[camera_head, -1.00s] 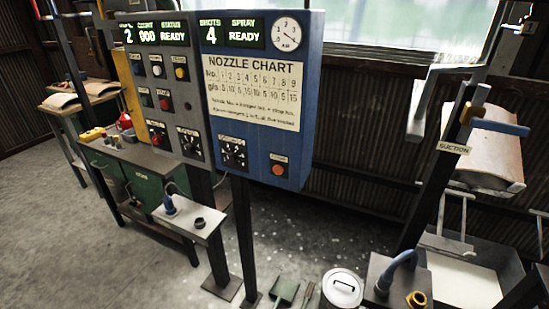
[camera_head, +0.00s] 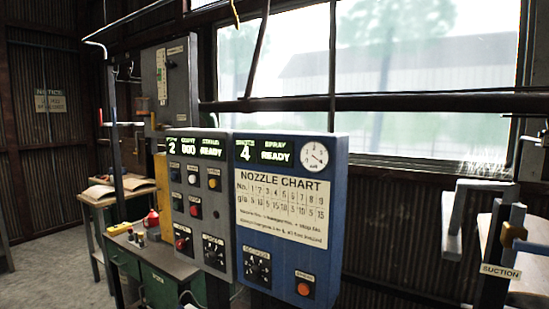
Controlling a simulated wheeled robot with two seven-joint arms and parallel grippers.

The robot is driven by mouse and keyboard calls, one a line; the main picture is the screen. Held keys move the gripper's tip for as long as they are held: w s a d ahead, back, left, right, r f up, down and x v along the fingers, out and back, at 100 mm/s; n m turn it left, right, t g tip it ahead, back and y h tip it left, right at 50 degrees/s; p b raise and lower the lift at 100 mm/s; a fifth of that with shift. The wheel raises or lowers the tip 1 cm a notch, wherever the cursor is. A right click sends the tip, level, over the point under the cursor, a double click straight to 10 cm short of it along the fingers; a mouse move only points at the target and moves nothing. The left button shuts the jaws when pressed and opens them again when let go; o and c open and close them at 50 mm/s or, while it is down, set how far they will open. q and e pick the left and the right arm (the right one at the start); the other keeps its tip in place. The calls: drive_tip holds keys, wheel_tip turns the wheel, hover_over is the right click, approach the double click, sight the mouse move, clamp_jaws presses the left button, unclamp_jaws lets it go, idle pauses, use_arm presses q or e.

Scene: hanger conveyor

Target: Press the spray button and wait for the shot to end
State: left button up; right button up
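The blue spray panel (camera_head: 325,222) stands right of centre. Its orange-red spray button (camera_head: 304,289) sits at the lower right, under a small label. Its display (camera_head: 264,151) reads 4 under shots and READY under spray. A dial knob (camera_head: 257,266) is at the panel's lower left, and a round air gauge (camera_head: 314,157) is at its top right. The nozzle chart (camera_head: 283,208) fills its middle. Neither of my grippers shows in this view, and nothing touches the button.
A grey control panel (camera_head: 222,228) with several buttons and a READY display adjoins on the left. A workbench (camera_head: 172,264) with small items stands behind it. A post with a suction sign (camera_head: 500,271) and metal bars stands at the right.

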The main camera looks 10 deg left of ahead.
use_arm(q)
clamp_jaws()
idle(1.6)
